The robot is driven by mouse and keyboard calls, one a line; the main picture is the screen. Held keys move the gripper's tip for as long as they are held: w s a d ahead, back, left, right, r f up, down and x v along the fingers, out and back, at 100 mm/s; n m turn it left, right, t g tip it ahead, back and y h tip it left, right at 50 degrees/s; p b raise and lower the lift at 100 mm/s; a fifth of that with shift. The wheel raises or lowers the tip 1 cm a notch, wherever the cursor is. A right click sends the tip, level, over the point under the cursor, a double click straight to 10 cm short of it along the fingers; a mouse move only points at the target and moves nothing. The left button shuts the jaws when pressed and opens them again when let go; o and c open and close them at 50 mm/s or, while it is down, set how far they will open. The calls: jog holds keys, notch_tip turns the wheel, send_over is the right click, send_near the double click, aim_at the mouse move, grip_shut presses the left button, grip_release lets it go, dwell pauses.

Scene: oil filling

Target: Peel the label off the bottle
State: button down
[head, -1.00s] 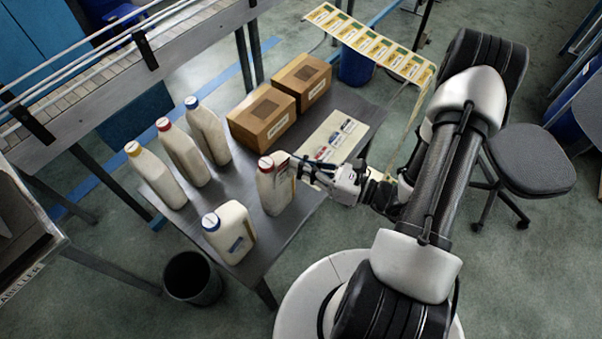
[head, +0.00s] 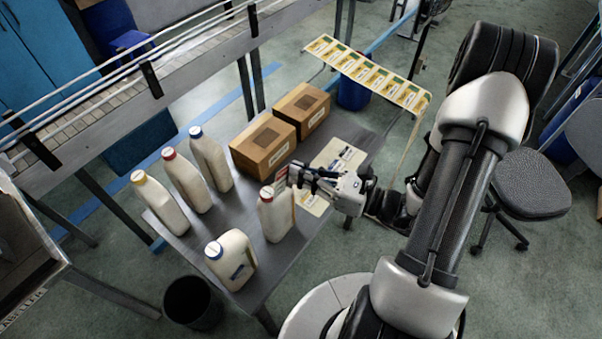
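The bottle (head: 276,218) is cream-coloured with a red cap and stands upright near the table's right edge. My gripper (head: 289,178) is just above and right of its cap, fingers pointing left. A small pale label with red print (head: 281,179) is at the fingertips, beside and above the cap, and looks pinched between them. It appears clear of the bottle's side, but overlap hides whether an edge still touches. The bottle's visible side looks plain.
A blue-capped bottle (head: 231,262) stands in front, and several capped bottles (head: 187,182) stand at left. Two cardboard boxes (head: 263,145) and a flat printed sheet (head: 340,158) lie behind my gripper. A label strip (head: 370,75) hangs beyond the table (head: 222,212). A dark bin (head: 192,303) stands below.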

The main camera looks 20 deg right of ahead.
jog(key=s+d+r+p, duration=0.3)
jog(key=s+d, duration=0.1)
jog(key=s, duration=0.1)
jog(key=shift+s, duration=0.3)
dwell(0.6)
jog(key=shift+f, duration=0.1)
